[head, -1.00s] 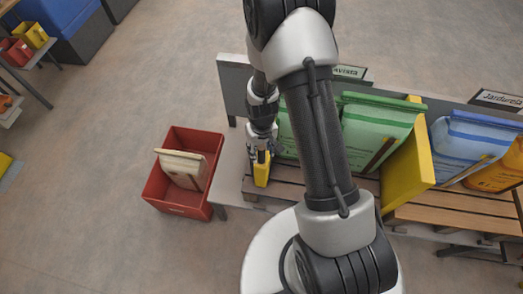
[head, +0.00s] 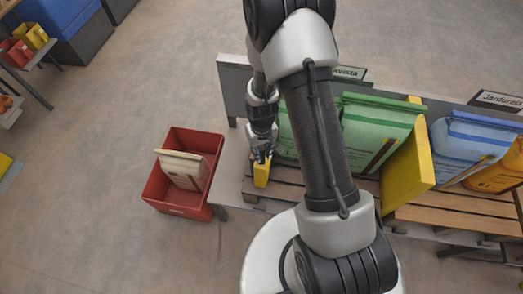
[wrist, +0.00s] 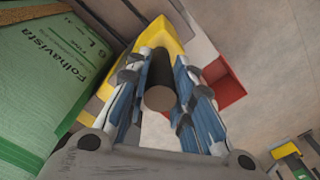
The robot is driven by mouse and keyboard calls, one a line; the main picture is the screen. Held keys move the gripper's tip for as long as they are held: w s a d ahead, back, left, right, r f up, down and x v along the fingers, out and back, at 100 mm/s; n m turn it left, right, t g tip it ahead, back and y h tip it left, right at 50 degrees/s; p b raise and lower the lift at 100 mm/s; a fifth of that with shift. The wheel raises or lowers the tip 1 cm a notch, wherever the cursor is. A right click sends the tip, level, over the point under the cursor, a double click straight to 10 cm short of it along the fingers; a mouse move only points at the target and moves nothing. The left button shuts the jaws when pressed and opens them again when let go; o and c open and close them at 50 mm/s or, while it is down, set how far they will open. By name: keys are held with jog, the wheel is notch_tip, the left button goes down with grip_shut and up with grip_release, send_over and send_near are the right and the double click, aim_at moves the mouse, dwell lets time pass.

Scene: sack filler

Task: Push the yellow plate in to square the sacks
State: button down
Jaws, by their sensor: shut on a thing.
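The yellow plate (head: 261,174) shows at the left end of the slatted shelf, mostly hidden by my gripper in the head view. In the wrist view the yellow plate (wrist: 168,35) lies beyond my fingers, with a dark round handle (wrist: 160,98) in front of it. My gripper (wrist: 166,75) is shut on this handle, one blue-padded finger on each side. In the head view my gripper (head: 262,154) is at the plate. Green sacks (head: 376,132) stand to the right, partly behind my arm; one (wrist: 50,75) fills the left of the wrist view.
A red crate (head: 176,207) with a pale sack (head: 184,168) stands on the floor left of the shelf. A large yellow divider (head: 408,172) separates the green sacks from a blue sack (head: 468,145) and an orange one (head: 498,175). A grey back panel (head: 235,88) runs behind them.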

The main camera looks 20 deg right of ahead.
jog(key=shift+s+d, duration=0.3)
jog(key=shift+d, duration=0.2)
jog(key=shift+s+d, duration=0.3)
jog(key=shift+d, duration=0.2)
jog(key=c, duration=1.5)
grip_release()
jog(key=shift+c, duration=0.2)
jog(key=shift+o, duration=0.7)
jog(key=shift+w+r, duration=0.1)
jog(key=shift+r, duration=0.2)
jog(key=shift+o, duration=0.2)
notch_tip(320, 180, up, 11)
jog(key=shift+r, duration=0.2)
